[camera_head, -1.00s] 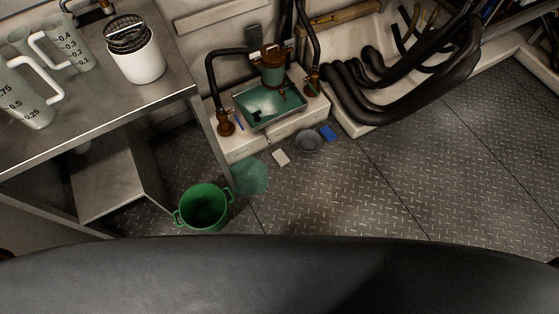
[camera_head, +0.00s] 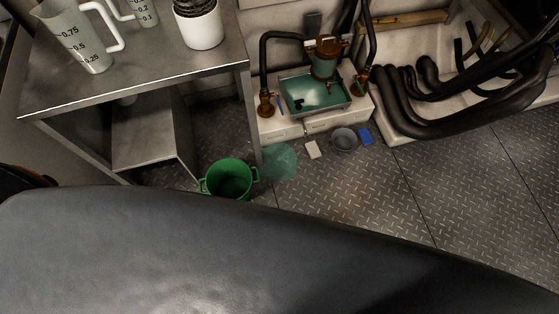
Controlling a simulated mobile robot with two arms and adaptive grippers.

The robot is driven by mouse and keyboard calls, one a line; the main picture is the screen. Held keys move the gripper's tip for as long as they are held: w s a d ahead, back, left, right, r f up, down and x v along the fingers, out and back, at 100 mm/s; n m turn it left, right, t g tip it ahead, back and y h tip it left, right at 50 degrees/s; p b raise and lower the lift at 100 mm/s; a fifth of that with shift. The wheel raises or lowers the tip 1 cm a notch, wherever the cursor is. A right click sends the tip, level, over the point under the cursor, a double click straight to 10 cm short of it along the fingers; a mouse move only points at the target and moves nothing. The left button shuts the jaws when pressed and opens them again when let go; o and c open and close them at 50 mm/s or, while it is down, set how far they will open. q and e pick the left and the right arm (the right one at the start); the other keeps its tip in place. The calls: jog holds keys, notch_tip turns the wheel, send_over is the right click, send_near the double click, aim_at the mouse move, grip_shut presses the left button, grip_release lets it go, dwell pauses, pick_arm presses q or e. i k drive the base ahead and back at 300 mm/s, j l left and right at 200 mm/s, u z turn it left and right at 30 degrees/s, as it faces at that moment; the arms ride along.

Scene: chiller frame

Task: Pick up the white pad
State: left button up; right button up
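The white pad (camera_head: 313,149) is a small pale rectangle lying flat on the dark tread-plate floor. It lies just left of a grey round bowl (camera_head: 344,139) and in front of the low white ledge. Nothing covers it. Neither of my grippers can be made out in the head view. A large dark smooth surface, which seems to be part of my own body, fills the lower part of the picture and hides the floor there.
A green bucket (camera_head: 229,179) and a teal puddle (camera_head: 281,161) are left of the pad. A blue block (camera_head: 365,136) lies right of the bowl. A metal table (camera_head: 150,80) with measuring jugs (camera_head: 77,38) stands at left. Thick black hoses (camera_head: 440,122) lie at right. Floor at right is clear.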

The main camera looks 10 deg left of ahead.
aim_at(313, 149)
jog(key=i+l+u, duration=0.15)
jog(key=l+u, duration=0.25)
jog(key=i+l+u, duration=0.15)
jog(key=l+u, duration=0.3)
jog(key=j, duration=0.15)
